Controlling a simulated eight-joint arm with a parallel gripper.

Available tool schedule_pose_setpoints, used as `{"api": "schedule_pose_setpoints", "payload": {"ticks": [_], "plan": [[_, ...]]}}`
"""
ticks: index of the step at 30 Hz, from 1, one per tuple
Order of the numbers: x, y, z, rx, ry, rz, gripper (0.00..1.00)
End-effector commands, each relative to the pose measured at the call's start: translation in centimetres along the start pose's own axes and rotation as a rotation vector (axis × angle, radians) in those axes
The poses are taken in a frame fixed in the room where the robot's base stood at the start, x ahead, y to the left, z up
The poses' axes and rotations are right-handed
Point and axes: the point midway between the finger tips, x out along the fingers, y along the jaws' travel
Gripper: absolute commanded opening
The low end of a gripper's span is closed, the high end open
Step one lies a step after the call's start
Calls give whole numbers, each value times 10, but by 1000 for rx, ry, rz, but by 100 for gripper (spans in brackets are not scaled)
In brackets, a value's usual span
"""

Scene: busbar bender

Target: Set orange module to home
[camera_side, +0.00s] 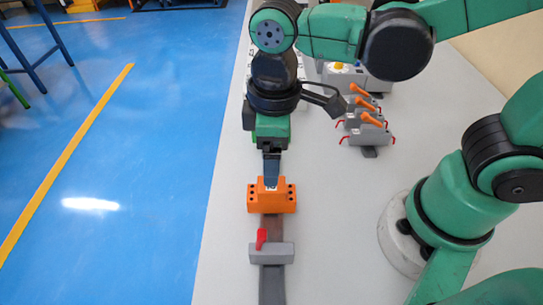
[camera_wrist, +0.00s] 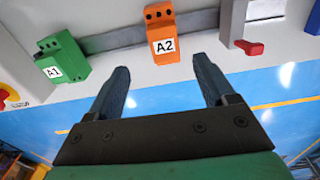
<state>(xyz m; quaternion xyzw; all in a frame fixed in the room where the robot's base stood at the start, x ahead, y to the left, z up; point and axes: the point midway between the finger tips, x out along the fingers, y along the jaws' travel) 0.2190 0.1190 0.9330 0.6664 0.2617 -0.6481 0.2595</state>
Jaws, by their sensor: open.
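The orange module (camera_side: 271,200), labelled A2, sits on a dark rail (camera_side: 271,228) along the table's left edge. In the wrist view the orange module (camera_wrist: 162,30) lies just beyond the space between my two dark fingers. My gripper (camera_side: 271,183) points down at the far side of the module in the side view, at or just above its top; contact cannot be told. In the wrist view my gripper (camera_wrist: 160,66) is open with nothing between its fingers. The side view hides the module's far side.
A green module (camera_wrist: 62,58), labelled A1, sits on the rail left of the orange one in the wrist view. A grey block with a red lever (camera_side: 261,239) sits nearer the side camera. Grey units with orange levers (camera_side: 366,122) stand to the right. The table's middle is clear.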

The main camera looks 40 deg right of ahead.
Motion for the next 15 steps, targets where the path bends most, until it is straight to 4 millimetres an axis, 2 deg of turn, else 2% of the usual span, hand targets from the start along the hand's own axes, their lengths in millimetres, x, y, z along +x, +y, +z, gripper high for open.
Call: {"api": "schedule_pose_setpoints", "payload": {"ticks": [5, 15], "plan": [[10, -6, -1, -36, -29, -8, 76], [45, -5, 0, -32, -25, -7, 76]]}}
